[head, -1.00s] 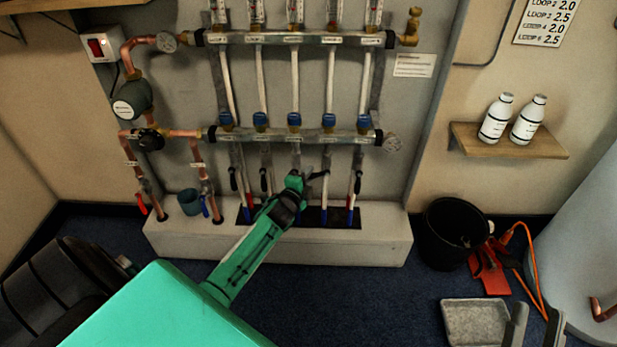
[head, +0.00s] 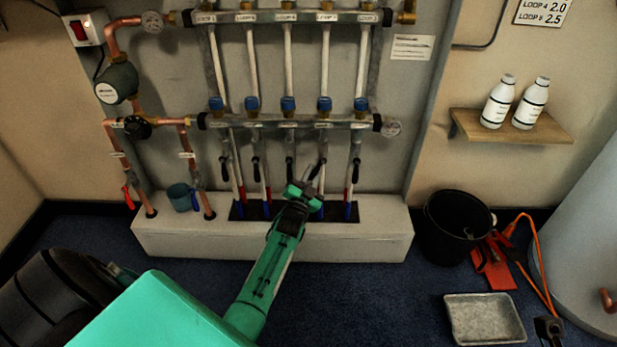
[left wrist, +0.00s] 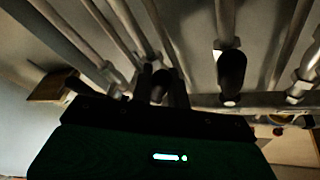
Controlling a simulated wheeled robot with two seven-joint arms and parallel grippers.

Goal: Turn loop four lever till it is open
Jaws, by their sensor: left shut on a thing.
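The loop four lever (head: 318,168) is a black handle under the fourth blue-capped valve from the left, on the lower manifold bar (head: 275,121). It stands at a slant, its upper end to the right. My left gripper (head: 305,187) reaches up to it from below and is shut on it; the fingers hide its lower end. In the left wrist view a dark handle (left wrist: 160,86) shows between the fingers, and another black lever (left wrist: 232,75) hangs apart to the right. My right gripper is not in view.
Other black levers, such as the loop three lever (head: 290,168) and loop five lever (head: 356,169), hang close on either side. Below is a pale plinth (head: 270,243). A black bucket (head: 455,228) and grey tray (head: 485,318) stand at the right.

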